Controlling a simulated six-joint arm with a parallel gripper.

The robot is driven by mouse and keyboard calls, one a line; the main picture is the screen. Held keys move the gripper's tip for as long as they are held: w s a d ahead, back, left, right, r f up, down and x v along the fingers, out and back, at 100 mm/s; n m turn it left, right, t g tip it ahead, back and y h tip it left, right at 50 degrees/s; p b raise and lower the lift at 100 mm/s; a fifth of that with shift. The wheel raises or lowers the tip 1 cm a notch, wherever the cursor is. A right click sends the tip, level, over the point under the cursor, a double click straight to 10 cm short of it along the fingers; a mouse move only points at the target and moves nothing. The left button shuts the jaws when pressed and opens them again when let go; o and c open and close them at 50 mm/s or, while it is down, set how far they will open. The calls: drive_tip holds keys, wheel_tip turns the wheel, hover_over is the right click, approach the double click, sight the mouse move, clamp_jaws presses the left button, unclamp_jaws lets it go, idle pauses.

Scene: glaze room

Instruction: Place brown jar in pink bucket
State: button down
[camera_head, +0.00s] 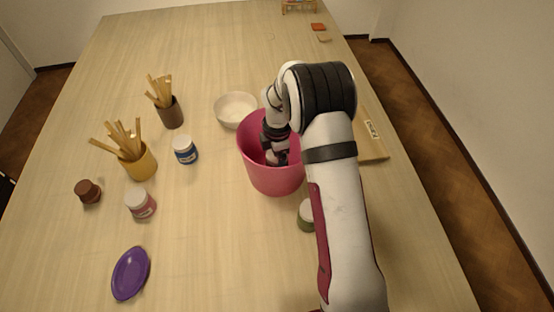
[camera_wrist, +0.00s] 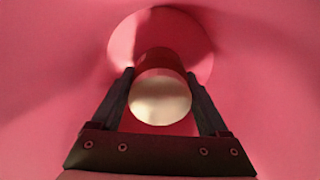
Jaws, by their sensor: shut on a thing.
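The pink bucket (camera_head: 272,180) stands on the table in the middle of the head view. My gripper (camera_wrist: 160,88) reaches down inside it, and its fingers are hidden by the bucket wall in the head view. In the wrist view the two dark fingers are shut on a jar, the brown jar (camera_wrist: 160,66), with a cream lid (camera_wrist: 160,97) facing the camera and a dark reddish-brown body. The bucket's inner wall (camera_wrist: 50,80) surrounds it, and the round floor (camera_wrist: 196,45) shows beyond. I cannot tell whether the jar touches the floor.
A white bowl (camera_head: 236,109) stands behind the bucket, and a green jar (camera_head: 306,217) in front, beside my arm. To the left are a blue jar (camera_head: 185,151), a pink jar (camera_head: 141,204), a small brown object (camera_head: 88,191), two brush holders (camera_head: 139,165) and a purple plate (camera_head: 131,274).

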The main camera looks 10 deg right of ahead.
drive_tip(key=shift+f, duration=0.1)
unclamp_jaws()
wheel_tip(320, 180, up, 12)
drive_tip(key=shift+s+r, duration=0.1)
drive_tip(key=shift+r, duration=0.2)
drive_tip(key=s+r+m+y, duration=0.1)
drive_tip(key=s+r+m, duration=0.4)
drive_tip(key=s+m, duration=0.4)
drive_tip(key=s+r+m, duration=0.4)
drive_tip(key=s+m, duration=0.3)
drive_tip(key=s, duration=0.5)
drive_tip(key=s+f+m, duration=0.2)
drive_tip(key=s+m, duration=0.7)
drive_tip(key=s, duration=0.2)
drive_tip(key=shift+s+a+y, duration=0.25)
drive_tip(key=shift+y, duration=0.15)
